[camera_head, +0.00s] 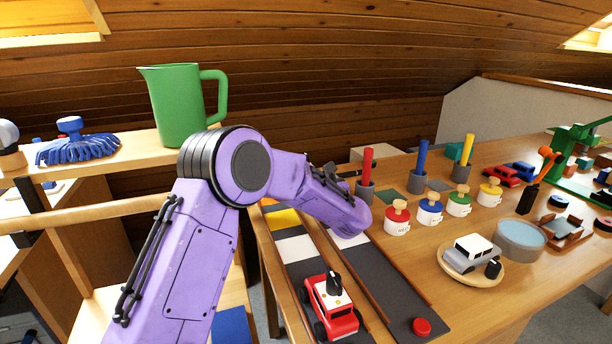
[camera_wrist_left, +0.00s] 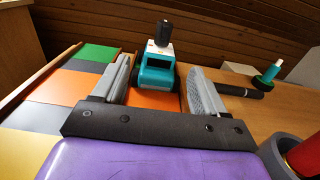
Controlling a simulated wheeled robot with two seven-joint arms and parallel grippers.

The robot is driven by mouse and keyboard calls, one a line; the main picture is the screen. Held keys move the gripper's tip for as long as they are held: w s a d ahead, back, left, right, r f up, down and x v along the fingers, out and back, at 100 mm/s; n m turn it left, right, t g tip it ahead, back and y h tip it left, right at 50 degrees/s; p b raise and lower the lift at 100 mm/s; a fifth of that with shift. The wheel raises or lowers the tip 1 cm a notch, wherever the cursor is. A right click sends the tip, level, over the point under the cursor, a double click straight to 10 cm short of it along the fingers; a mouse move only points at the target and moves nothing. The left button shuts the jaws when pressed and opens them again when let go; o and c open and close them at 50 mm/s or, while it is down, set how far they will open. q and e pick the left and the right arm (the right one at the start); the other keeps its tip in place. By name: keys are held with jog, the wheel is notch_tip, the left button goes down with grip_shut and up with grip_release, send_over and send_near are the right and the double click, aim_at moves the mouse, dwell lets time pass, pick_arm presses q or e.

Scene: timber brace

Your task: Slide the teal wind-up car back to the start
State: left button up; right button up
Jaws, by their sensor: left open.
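The teal wind-up car (camera_wrist_left: 153,75) shows in the left wrist view, with a white top and a dark winding key standing up. It stands upright on the orange patch of a lane (camera_wrist_left: 150,98), between low wooden rails. My left gripper (camera_wrist_left: 160,66) is open, one finger on each side of the car; I cannot tell whether either finger touches it. In the head view my purple left arm hides the car and the gripper fingers. My right gripper is not in view.
A red wind-up car (camera_head: 332,308) stands in the neighbouring lane in the head view. A red button (camera_head: 422,327) lies at the near end of the other lane. Cups with coloured sticks, several lidded jars and a plate (camera_head: 452,277) with a grey car stand to the right.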

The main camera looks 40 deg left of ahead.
pick_arm(q)
jog(key=x, duration=0.8)
jog(key=shift+w+a, duration=0.1)
jog(key=shift+a, duration=0.05)
grip_shut()
jog(key=b+v, duration=0.4)
jog(key=v, duration=2)
jog(key=shift+s+d, duration=0.25)
jog(key=shift+d, duration=0.05)
grip_release()
